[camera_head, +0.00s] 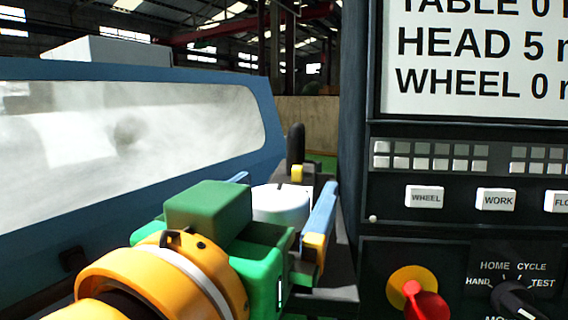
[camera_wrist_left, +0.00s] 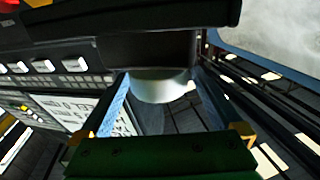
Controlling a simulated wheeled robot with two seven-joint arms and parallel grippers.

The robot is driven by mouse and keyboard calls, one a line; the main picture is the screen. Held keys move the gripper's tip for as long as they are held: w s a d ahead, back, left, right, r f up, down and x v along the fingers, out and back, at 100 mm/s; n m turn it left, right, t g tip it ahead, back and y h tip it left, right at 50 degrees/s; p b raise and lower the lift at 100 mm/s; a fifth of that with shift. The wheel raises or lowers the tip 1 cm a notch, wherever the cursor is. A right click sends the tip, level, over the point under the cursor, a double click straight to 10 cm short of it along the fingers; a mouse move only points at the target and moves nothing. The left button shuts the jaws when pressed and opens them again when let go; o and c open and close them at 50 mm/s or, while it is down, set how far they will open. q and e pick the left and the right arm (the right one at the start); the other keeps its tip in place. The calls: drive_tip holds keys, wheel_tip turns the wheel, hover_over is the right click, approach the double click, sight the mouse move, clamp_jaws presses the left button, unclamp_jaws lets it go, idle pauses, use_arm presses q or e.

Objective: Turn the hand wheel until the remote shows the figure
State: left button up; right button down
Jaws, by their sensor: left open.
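A white round drum (camera_head: 283,203), seemingly part of the hand wheel, sits beside the control cabinet. A black upright handle (camera_head: 295,146) stands behind it. My left gripper (camera_head: 288,182) is open, with its blue fingers on either side of the drum; I cannot tell whether they touch it. In the left wrist view the drum (camera_wrist_left: 160,85) shows between the two fingers, under a dark housing. A display (camera_head: 480,58) at the upper right reads "TABLE 0", "HEAD 5" and "WHEEL 0", cut off at the right. I see no separate hand-held remote. My right gripper is not in view.
The dark control cabinet (camera_head: 358,140) stands close on the right, with WHEEL and WORK buttons, a red knob (camera_head: 425,302) and a mode selector (camera_head: 515,298). A blue machine cover (camera_head: 262,95) with a cloudy window lies along the left.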

use_arm(q)
drive_tip(key=x, duration=0.3)
drive_tip(key=shift+f, duration=0.15)
drive_tip(key=shift+s, duration=0.25)
drive_tip(key=shift+c, duration=0.9)
drive_tip(key=shift+a, duration=0.1)
drive_tip(key=c, duration=1.1)
drive_tip(key=shift+c, duration=0.2)
